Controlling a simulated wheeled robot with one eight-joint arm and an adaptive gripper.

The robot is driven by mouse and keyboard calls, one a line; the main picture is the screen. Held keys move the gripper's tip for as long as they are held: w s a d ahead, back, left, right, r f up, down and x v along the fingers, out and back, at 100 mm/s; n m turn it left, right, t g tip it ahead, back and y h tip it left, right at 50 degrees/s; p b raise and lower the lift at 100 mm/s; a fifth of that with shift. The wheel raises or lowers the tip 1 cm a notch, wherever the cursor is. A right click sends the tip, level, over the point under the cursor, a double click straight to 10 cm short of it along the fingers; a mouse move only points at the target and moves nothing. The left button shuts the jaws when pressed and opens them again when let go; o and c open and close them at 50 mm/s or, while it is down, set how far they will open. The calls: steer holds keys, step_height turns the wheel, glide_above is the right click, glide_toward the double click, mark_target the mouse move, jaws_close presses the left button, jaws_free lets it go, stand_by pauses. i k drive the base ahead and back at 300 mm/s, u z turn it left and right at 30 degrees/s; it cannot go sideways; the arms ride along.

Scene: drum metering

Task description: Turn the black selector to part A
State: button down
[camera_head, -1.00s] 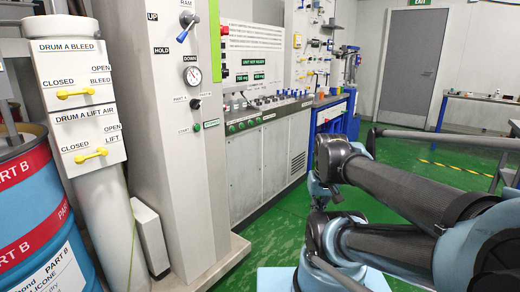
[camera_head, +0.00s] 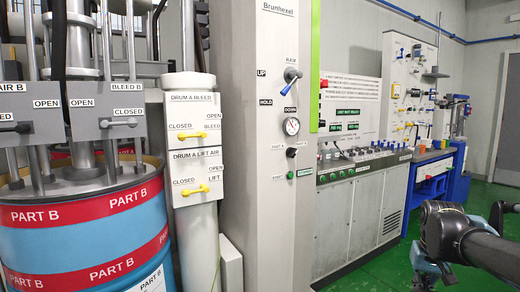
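The black selector (camera_head: 291,152) is a small dark knob on the front of the tall grey column (camera_head: 255,120), below the round pressure gauge (camera_head: 292,126). A small label on its left appears to read PART A, and another small label sits at its upper right. The knob is too small to tell which way it points.
Above the gauge is a RAM lever (camera_head: 291,75) with UP, HOLD and DOWN labels. A green button (camera_head: 291,175) is below the selector. A white post (camera_head: 190,130) with yellow handles and a blue PART B drum (camera_head: 80,230) stand left. Green floor is clear at right.

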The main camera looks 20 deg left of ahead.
mark_target(290, 152)
steer(key=u, duration=0.65)
steer(key=k, duration=1.4)
steer(key=z, duration=0.65)
steer(key=i, duration=1)
steer(key=u, duration=0.1)
